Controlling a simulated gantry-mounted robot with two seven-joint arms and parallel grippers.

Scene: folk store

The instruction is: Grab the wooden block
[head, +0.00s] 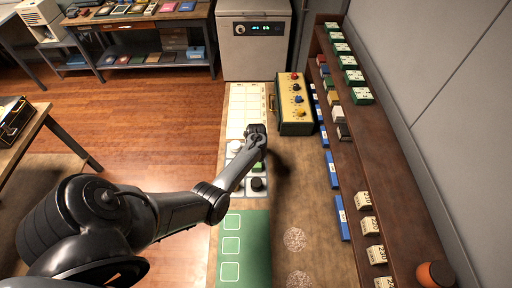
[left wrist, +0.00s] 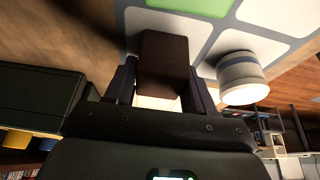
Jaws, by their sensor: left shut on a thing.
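The dark brown wooden block (left wrist: 163,58) is between the two fingers of my left gripper (left wrist: 162,88) in the left wrist view. The fingers are shut on its sides. Its far end is over or against the white-tiled board (left wrist: 218,28); I cannot tell whether it touches. In the head view my left gripper (head: 257,136) is above the upper part of the board, and the block is hidden behind the hand. My right gripper is in neither view.
A white cylinder with a blue band (left wrist: 242,78) stands close beside the block. A black round piece (head: 257,184) is on the board. A green box with coloured knobs (head: 296,112) stands to the right. The green mat (head: 257,245) is clear. A shelf (head: 352,155) lines the right.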

